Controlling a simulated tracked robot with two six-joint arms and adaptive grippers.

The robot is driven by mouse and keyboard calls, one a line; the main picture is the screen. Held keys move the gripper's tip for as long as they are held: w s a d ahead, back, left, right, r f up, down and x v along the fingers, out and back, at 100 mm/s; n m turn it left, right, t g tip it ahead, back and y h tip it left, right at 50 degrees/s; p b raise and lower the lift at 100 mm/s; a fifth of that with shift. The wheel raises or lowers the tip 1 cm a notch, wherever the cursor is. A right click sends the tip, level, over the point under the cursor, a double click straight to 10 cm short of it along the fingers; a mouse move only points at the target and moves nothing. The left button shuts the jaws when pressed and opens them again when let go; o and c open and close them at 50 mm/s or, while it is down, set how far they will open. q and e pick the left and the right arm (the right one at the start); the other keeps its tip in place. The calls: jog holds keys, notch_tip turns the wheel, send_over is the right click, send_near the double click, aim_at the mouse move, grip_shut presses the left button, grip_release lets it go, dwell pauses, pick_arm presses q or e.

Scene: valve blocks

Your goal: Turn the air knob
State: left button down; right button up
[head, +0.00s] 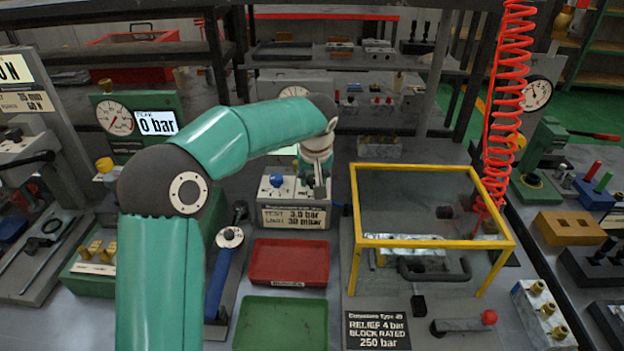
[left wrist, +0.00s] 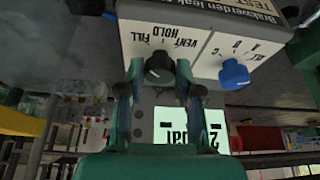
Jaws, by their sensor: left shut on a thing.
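A grey test box (head: 290,218) labelled "TEST 3.0 bar, LIMIT 30 mbar" stands at mid-table in the head view. In the left wrist view its panel appears upside down, with a black knob (left wrist: 158,66) by the words VENT and HOLD. A blue knob (left wrist: 233,74) sits by letters A, B and C; it also shows in the head view (head: 277,181). My left gripper (left wrist: 159,74) is shut on the black knob, a finger on each side. In the head view the gripper (head: 318,187) hides this knob. My right gripper is not in view.
A lit display (left wrist: 188,130), partly hidden by my fingers, reads in bar. A yellow frame (head: 432,242) stands right of the box. A red tray (head: 290,262) and a green tray (head: 282,325) lie in front. A red coiled hose (head: 505,110) hangs at right.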

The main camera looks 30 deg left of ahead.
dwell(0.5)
pick_arm(q)
jog(key=c, duration=0.8)
grip_release()
jog(key=shift+o, duration=0.2)
jog(key=shift+r, duration=0.1)
jog(key=v, duration=1.1)
jog(key=shift+r, duration=0.4)
jog(key=shift+s+d, duration=0.1)
jog(key=shift+d, duration=0.05)
